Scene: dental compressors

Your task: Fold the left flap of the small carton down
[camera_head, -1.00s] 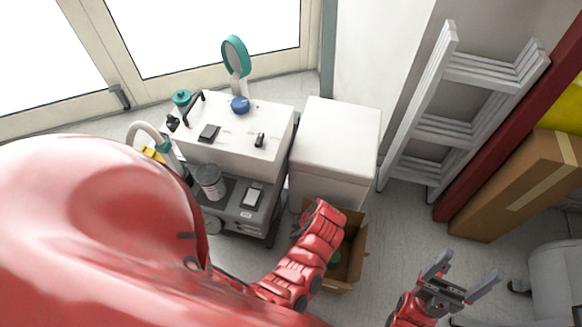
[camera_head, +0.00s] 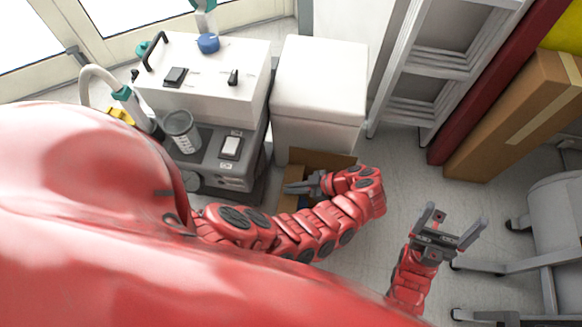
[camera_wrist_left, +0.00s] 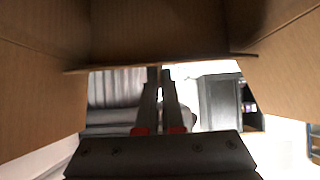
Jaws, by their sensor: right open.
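The small carton (camera_head: 322,158) stands open on the floor in front of the white box, and my left forearm hides much of it. My left gripper (camera_head: 292,188) is over the carton's opening, its fingers pointing left and close together with nothing visible between them. In the left wrist view, brown cardboard panels of the carton (camera_wrist_left: 160,28) fill the top and both sides. The left gripper's fingertips (camera_wrist_left: 160,72) overlap the lower edge of the top panel there; contact cannot be told. My right gripper (camera_head: 451,229) is open and empty, right of the carton.
A white box (camera_head: 318,95) stands behind the carton. A grey cart (camera_head: 225,160) with a white machine (camera_head: 205,80) is to the left. A ladder (camera_head: 440,65), a tall cardboard box (camera_head: 515,115) and a grey chair (camera_head: 555,220) are to the right. Some floor between is clear.

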